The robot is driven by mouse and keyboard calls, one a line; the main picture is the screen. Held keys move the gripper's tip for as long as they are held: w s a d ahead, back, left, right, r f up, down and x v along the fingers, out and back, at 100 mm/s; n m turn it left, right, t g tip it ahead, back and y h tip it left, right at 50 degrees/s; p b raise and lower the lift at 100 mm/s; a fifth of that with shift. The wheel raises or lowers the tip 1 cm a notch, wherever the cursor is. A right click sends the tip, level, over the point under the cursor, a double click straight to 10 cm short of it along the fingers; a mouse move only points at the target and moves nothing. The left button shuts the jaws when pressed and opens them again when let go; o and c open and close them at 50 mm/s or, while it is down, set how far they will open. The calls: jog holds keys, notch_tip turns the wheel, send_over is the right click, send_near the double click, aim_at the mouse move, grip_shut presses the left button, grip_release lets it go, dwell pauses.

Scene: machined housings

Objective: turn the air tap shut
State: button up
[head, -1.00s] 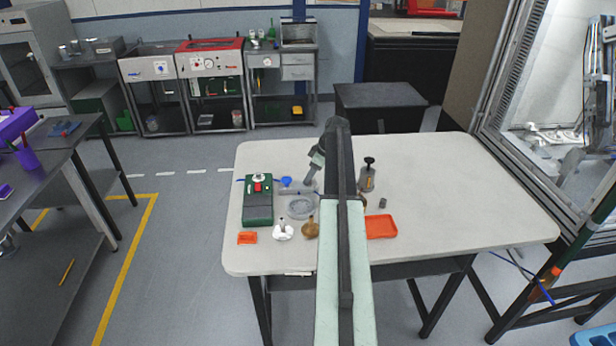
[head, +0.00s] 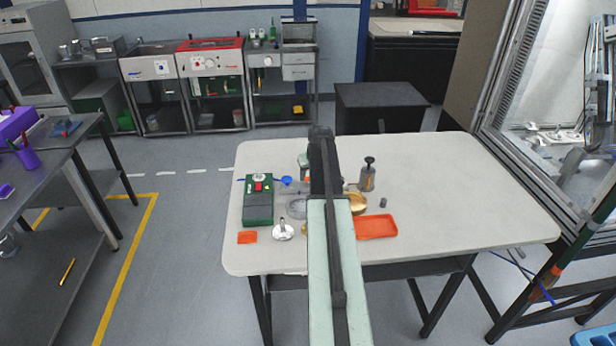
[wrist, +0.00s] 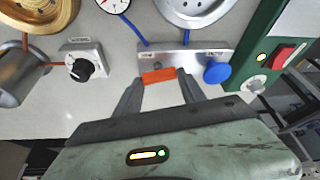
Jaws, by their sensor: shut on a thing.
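In the wrist view a grey metal block (wrist: 197,58) lies on the table with small labels at its ends. An orange handle (wrist: 158,76) sits at its left part and a round blue knob (wrist: 217,73) at its right part. The fingertips of my gripper (wrist: 159,80) are on either side of the orange handle, shut on it. The handle lies crosswise between the fingers, along the block. In the head view the blue knob (head: 286,181) shows left of my arm. My arm hides most of the gripper and the handle there.
A green box with a red switch (wrist: 282,56) stands close right of the block.

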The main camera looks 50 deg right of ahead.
jog(key=shift+s+a+m+g+h, duration=0.15)
jog(key=shift+m+g+h, duration=0.2)
jog(key=shift+m, duration=0.85)
jog(key=o, duration=1.4)
jog(key=shift+c, duration=0.2)
jog(key=p+v, duration=0.7)
jog(key=shift+r, duration=0.35)
jog(key=shift+a, duration=0.15)
